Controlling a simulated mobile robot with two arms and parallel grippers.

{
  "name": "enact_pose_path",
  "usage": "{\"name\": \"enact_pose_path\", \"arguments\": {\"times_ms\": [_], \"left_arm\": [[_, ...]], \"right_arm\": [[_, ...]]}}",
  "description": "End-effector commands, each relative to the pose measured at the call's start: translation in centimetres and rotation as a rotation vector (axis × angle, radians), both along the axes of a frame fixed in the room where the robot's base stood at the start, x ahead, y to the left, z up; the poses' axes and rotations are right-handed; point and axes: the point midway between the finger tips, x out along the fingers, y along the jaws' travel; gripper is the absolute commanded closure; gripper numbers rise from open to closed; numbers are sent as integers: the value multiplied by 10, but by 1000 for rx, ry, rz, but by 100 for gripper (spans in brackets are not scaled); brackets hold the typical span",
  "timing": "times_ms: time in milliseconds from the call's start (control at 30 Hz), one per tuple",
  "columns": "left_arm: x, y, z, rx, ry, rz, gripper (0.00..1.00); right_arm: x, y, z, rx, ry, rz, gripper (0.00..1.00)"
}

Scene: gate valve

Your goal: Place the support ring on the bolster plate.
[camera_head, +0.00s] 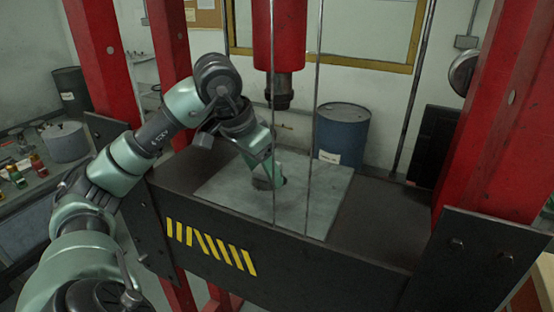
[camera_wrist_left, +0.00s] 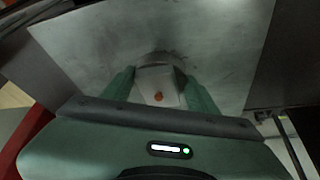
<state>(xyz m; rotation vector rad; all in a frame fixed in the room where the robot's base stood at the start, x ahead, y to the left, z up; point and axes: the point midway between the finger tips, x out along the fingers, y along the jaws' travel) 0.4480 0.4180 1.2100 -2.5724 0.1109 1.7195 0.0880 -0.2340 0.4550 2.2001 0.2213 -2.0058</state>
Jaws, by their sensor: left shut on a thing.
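The bolster plate (camera_head: 325,195) is a flat grey square plate on the dark press bed. It fills much of the left wrist view (camera_wrist_left: 215,35). My left gripper (camera_head: 266,182) reaches down over the middle of the plate and is shut on the support ring (camera_wrist_left: 158,72). The ring is a small grey round piece between the two green fingers, partly hidden by them. In the head view only a dark part of it shows by the fingertips. It is at or very close to the plate surface; I cannot tell whether it touches. My right gripper is not in view.
The red press ram (camera_head: 279,40) with its dark tip hangs above the plate, beside my left wrist. Thin vertical rods pass in front of the plate. Red columns (camera_head: 495,120) stand on both sides. A blue drum (camera_head: 342,135) stands behind. The plate around the gripper is bare.

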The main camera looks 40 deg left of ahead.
Motion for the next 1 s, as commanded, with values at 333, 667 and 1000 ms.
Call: {"name": "enact_pose_path", "arguments": {"times_ms": [333, 667, 1000], "left_arm": [[29, -3, 5, -3, -5, -1, 100], [39, -4, -9, 2, -1, -1, 100], [39, -4, -11, 2, -3, -1, 100]], "right_arm": [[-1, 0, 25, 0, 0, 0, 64], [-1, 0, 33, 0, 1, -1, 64], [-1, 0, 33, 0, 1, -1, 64]]}}
